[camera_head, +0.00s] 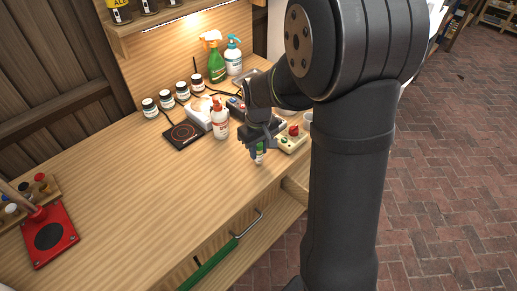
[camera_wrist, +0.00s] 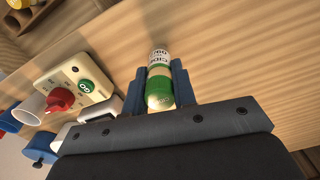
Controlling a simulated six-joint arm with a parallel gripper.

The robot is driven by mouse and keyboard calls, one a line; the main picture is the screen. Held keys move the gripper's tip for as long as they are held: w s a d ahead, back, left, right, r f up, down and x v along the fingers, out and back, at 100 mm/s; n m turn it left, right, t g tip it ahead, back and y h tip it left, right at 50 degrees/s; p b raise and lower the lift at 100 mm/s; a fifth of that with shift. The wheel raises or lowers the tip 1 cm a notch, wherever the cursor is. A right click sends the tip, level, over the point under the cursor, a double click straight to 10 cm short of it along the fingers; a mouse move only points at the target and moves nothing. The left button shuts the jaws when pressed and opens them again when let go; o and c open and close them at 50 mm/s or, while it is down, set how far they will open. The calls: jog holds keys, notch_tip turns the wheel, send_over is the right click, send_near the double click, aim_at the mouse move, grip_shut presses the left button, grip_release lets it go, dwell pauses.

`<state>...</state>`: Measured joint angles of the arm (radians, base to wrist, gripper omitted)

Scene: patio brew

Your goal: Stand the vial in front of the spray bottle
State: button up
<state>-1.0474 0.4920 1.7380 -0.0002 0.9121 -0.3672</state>
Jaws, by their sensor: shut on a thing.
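My gripper (camera_head: 257,146) is shut on a small vial (camera_head: 259,157) with a green cap and a white label, near the front edge of the wooden bench. In the wrist view the vial (camera_wrist: 159,82) lies between the two blue fingers of my gripper (camera_wrist: 160,85), its green cap toward the palm. I cannot tell whether its far end touches the bench. A green spray bottle (camera_head: 216,64) with an orange and white trigger head stands upright at the back of the bench, well behind my gripper.
A white-and-blue pump bottle (camera_head: 234,57) stands beside the spray bottle.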

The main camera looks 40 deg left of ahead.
jog(key=shift+f, duration=0.25)
jog(key=o, duration=1)
notch_tip(320, 180, up, 12)
jog(key=shift+r, duration=0.15)
notch_tip(320, 180, down, 12)
jog(key=shift+f, duration=0.1)
jog(key=shift+r, duration=2)
